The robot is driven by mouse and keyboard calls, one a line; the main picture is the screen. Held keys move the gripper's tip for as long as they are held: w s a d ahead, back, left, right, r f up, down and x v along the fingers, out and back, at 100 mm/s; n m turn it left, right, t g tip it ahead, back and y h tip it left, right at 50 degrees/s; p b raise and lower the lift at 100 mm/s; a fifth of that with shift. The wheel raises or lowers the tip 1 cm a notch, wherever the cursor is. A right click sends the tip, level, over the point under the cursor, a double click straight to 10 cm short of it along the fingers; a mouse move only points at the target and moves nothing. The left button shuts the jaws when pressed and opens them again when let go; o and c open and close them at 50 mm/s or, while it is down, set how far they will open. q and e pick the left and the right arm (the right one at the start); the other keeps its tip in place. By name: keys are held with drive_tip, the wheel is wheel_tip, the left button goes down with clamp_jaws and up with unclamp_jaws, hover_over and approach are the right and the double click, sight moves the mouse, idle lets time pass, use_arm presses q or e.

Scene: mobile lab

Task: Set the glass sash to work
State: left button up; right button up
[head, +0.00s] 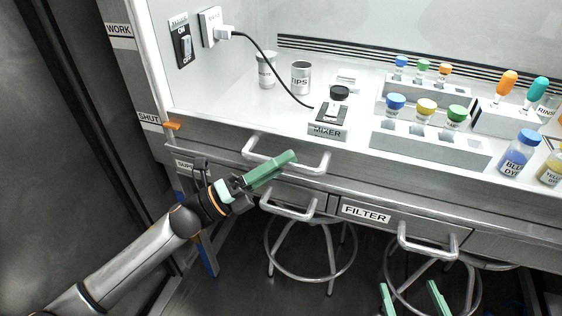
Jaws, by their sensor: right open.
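The glass sash shows as a grey bottom rail (215,146) across the hood's front, with a silver bar handle (316,167). The pane itself is too clear to make out. An orange pointer (173,125) at the left post is beside the SHUT label (149,118); the WORK label (119,29) is higher up. My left gripper (282,163) has its green fingers at the handle, overlapping its middle in the head view. Contact and finger gap cannot be told. My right gripper (411,291) is open and empty at the bottom edge, below the drawers.
Drawers with handles, one labelled FILTER (366,214), lie under the rail. Stools (310,268) stand below. Inside the hood are a mixer (331,117), racks of capped vials (430,145), dye bottles (518,155), a tips can (301,78) and a switch (183,46).

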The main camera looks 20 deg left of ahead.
use_arm(q)
clamp_jaws()
idle(1.0)
